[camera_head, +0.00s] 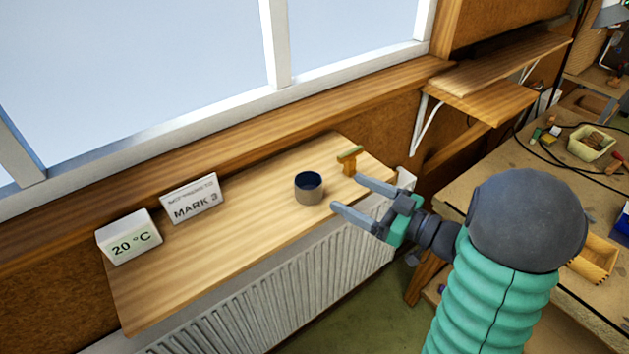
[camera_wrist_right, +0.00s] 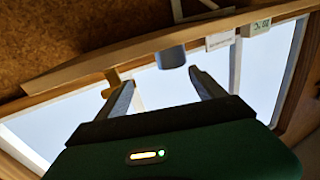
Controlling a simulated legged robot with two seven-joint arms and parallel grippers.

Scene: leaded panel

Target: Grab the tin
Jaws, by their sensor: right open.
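The tin (camera_head: 308,195) is a small grey-brown open-topped cylinder with a dark inside. It stands upright on the wooden shelf above the radiator. In the right wrist view the tin (camera_wrist_right: 171,57) shows as a grey cylinder just beyond the fingertips, seen upside down. My right gripper (camera_head: 346,192) is open and empty, to the right of the tin, with its fingers pointing towards it. In the right wrist view the gripper's two fingers (camera_wrist_right: 161,78) are apart, with the tin past the gap. They do not appear to touch the tin. My left gripper is not in view.
The window is behind.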

